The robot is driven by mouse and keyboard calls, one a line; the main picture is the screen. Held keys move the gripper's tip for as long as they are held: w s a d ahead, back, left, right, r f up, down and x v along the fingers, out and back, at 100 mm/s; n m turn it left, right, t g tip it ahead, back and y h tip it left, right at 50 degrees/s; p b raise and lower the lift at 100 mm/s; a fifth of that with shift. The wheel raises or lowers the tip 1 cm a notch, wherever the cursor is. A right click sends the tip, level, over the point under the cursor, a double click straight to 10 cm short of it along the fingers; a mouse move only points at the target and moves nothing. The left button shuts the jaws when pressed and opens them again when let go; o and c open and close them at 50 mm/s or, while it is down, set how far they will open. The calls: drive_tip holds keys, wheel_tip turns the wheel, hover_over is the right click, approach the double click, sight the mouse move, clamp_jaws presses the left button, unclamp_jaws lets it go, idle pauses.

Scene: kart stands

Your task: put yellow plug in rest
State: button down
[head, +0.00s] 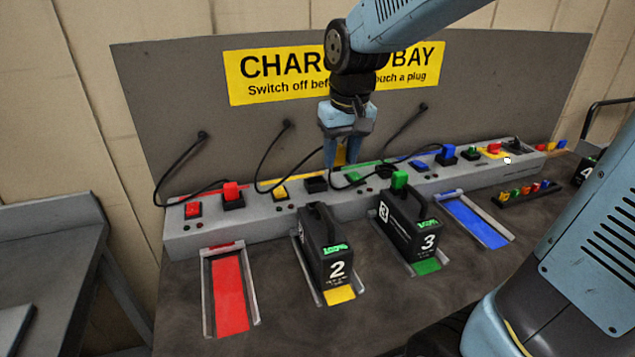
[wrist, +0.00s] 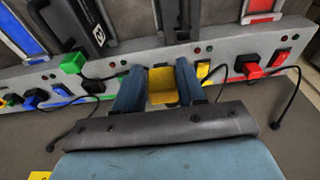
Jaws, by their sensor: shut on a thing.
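My gripper (head: 343,158) is shut on the yellow plug (head: 341,154), holding it above the grey charging strip (head: 180,240). The plug also shows between the two blue fingers in the wrist view (wrist: 162,86). Its black cord loops from the back panel. The black rest (head: 316,184) beside the yellow switch (head: 280,193) looks empty; it lies below and a little left of my gripper in the head view. In the wrist view the yellow switch (wrist: 203,71) is just right of the fingers, and the rest is mostly hidden.
Black case 2 (head: 324,250) stands in the yellow bay. Case 3 (head: 408,225) stands in the green bay with a green plug (head: 400,179) on top. A red plug (head: 231,190) and a blue plug (head: 448,151) sit on the strip. The red bay (head: 230,295) and blue bay (head: 475,221) are empty.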

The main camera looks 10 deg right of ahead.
drive_tip(key=shift+w+a+f, duration=0.45)
drive_tip(key=shift+w+f, duration=1.15)
drive_tip(key=shift+w, duration=0.55)
drive_tip(key=shift+w+a+f, duration=0.4)
drive_tip(key=shift+w+f, duration=1.15)
drive_tip(key=shift+w, duration=0.6)
drive_tip(key=shift+w+a+f, duration=0.45)
drive_tip(key=shift+w+f, duration=1.15)
drive_tip(key=shift+w, duration=0.55)
drive_tip(key=shift+w+f, duration=0.1)
drive_tip(key=shift+f, duration=1.5)
drive_tip(key=c, duration=0.7)
unclamp_jaws()
drive_tip(key=shift+f, duration=0.1)
drive_tip(key=shift+o, duration=0.2)
